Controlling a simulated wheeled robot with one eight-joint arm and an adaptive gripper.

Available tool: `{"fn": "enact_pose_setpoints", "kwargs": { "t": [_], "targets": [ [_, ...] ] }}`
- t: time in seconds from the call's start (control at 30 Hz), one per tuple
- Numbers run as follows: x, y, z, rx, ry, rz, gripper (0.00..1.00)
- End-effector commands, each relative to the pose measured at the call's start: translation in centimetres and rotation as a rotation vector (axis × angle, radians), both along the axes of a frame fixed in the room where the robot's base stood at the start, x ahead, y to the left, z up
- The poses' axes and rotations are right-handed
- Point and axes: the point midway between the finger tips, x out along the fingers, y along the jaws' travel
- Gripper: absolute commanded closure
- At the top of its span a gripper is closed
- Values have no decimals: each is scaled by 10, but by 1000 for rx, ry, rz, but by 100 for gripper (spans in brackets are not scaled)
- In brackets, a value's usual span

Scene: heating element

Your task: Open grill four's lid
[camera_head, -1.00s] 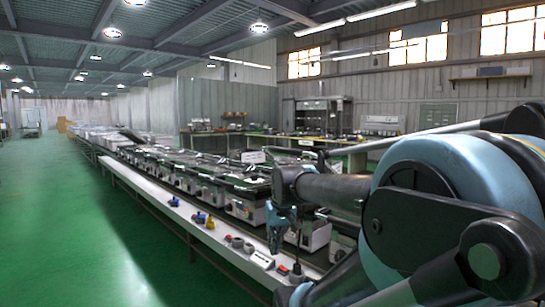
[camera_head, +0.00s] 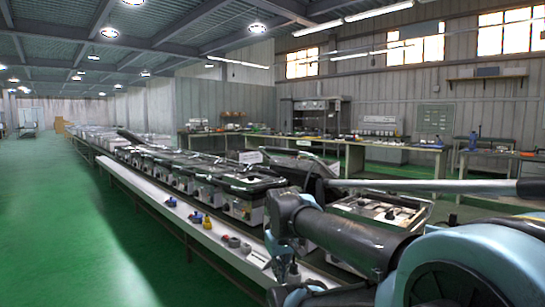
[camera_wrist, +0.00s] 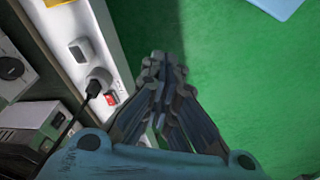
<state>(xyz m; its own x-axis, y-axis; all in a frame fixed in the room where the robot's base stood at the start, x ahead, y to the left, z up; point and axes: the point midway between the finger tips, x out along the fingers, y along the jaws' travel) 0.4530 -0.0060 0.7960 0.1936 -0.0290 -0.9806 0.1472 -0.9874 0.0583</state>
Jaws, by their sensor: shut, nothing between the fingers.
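A row of boxy metal grills (camera_head: 205,180) with dark-framed lids stands on a long bench in the head view. I cannot tell which is grill four. Most lids look down; one farther along the row (camera_head: 130,136) is tilted up. A nearer grill (camera_head: 375,208) behind my arm shows a light top and a rail. My gripper (camera_wrist: 160,65) is shut and empty in the wrist view. It hangs over the green floor, just beyond the bench's white front strip, apart from any lid. In the head view my arm hides part of the nearest grills.
The bench's white front strip (camera_head: 150,191) carries several sockets and coloured plugs. A black plug (camera_wrist: 97,84) with a cable and a red switch (camera_wrist: 111,97) are near my gripper. A white sign (camera_head: 250,157) stands behind the row. Green floor (camera_head: 60,230) on the left is clear.

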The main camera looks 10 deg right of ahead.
Motion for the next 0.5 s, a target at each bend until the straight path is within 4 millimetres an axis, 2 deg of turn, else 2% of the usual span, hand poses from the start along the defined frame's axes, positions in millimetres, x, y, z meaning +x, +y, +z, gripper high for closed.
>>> {"fn": "enact_pose_setpoints", "kwargs": {
  "t": [0.27, 0.37, 0.5],
  "targets": [
    [35, -6, 48, -73, 8, 181, 100],
    [54, -9, 72, -114, 15, 279, 100],
    [93, -14, 118, -191, 33, 469, 100]
  ]
}}
